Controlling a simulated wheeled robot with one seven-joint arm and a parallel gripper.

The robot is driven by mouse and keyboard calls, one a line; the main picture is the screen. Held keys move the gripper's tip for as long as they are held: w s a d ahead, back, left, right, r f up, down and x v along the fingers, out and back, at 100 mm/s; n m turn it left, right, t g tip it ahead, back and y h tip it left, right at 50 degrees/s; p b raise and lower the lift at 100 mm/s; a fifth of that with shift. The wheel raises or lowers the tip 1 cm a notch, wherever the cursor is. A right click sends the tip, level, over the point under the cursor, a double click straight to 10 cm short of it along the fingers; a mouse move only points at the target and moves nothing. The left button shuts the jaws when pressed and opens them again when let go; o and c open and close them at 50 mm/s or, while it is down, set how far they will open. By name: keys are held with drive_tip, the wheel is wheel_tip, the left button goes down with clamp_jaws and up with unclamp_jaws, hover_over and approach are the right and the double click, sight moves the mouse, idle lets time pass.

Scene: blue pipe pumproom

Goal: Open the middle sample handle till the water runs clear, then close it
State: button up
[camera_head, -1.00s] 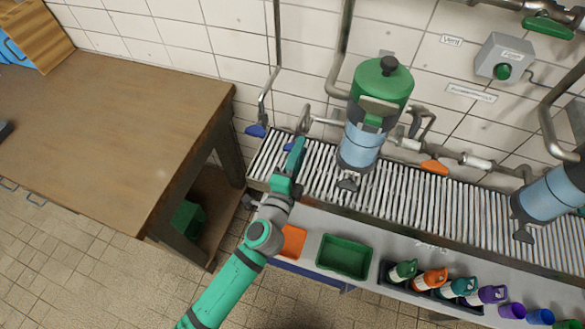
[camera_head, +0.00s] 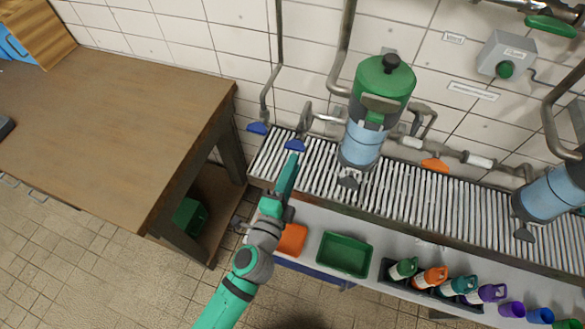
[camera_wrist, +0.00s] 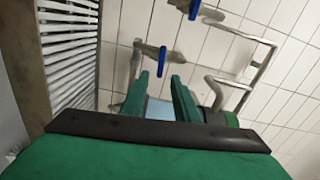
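Three sample handles sit on the wall pipework in the head view: a blue one at left (camera_head: 257,128), a second blue one in the middle (camera_head: 295,145) and an orange one at right (camera_head: 434,163). My gripper (camera_head: 289,168) is just below and in front of the middle handle, apparently apart from it. In the wrist view, my gripper's fingers (camera_wrist: 161,92) are spread with nothing held between them. The nearer blue handle (camera_wrist: 162,62), which looks like the middle one, is beyond the fingertips; the other blue handle (camera_wrist: 194,9) is farther up. I see no running water.
A grey slatted grate (camera_head: 460,205) runs below the handles. A green-topped tank (camera_head: 385,85) stands right of the middle handle. Orange (camera_head: 291,239) and green (camera_head: 345,254) trays and several bottles are on the front shelf. A wooden table (camera_head: 110,120) is at left.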

sight(293, 149)
drive_tip(key=o, duration=0.9)
drive_tip(key=shift+s+a+f+n, duration=0.1)
drive_tip(key=shift+n, duration=0.5)
drive_tip(key=shift+c, duration=0.2)
drive_tip(key=w+n, duration=0.2)
drive_tip(key=n, duration=0.3)
drive_tip(key=w+n, duration=0.2)
drive_tip(key=n, duration=0.4)
drive_tip(key=w+n, duration=0.1)
drive_tip(key=n, duration=0.4)
drive_tip(key=shift+w+r+n, duration=0.2)
drive_tip(key=shift+w+n, duration=0.1)
drive_tip(key=shift+w, duration=0.1)
drive_tip(key=shift+x, duration=0.95)
